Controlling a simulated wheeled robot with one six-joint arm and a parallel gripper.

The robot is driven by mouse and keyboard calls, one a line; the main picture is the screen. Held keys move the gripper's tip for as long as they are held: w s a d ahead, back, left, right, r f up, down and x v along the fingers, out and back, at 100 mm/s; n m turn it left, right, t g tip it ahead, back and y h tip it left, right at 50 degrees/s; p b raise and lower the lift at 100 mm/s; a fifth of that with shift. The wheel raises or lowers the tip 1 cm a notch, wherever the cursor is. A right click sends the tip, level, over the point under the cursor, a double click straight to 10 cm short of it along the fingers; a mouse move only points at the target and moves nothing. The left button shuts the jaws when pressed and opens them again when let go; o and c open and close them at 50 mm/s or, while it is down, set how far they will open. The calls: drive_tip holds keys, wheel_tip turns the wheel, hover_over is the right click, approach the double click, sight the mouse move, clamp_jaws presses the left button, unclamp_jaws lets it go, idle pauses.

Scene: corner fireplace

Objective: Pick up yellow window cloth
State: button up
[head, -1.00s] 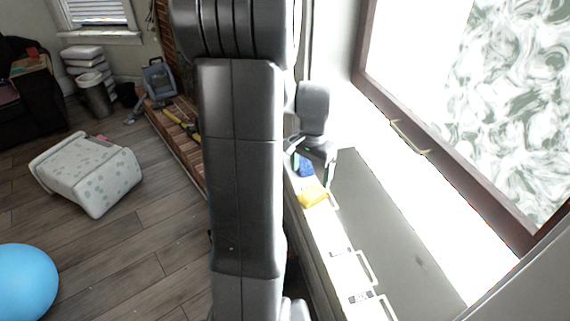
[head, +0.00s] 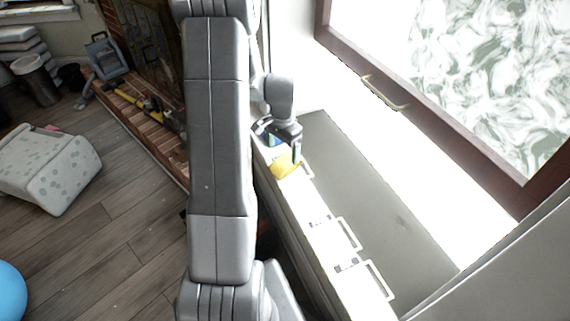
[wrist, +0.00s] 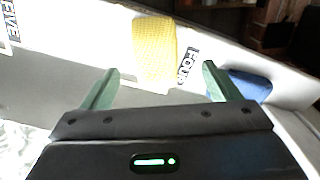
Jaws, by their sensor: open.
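The yellow window cloth (head: 285,165) hangs over the white ledge beside the grey panel in the head view. In the wrist view the yellow cloth (wrist: 154,52) lies over the ledge, just left of the word FOUR and ahead of the fingers. My gripper (head: 283,143) is above the ledge, close to the cloth. In the wrist view my gripper (wrist: 160,82) is open, with its two green fingers apart and the cloth's lower edge between and beyond their tips. I cannot tell whether the fingers touch it.
A blue cloth (wrist: 246,84) lies on the ledge right of the right finger. Pale handles (head: 349,233) line the grey panel. A window with a dark frame (head: 430,120) stands at right. A spotted pale block (head: 45,168) and a blue ball (head: 10,292) are on the floor.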

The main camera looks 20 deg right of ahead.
sight(285, 160)
drive_tip(key=f, duration=0.5)
drive_tip(key=shift+s+d, duration=0.1)
drive_tip(key=shift+d, duration=0.3)
drive_tip(key=shift+c, duration=0.2)
drive_tip(key=c, duration=1.1)
drive_tip(key=shift+r, duration=0.1)
wheel_tip(285, 160, up, 10)
drive_tip(key=o, duration=0.5)
drive_tip(key=shift+c, duration=0.2)
drive_tip(key=c, duration=0.3)
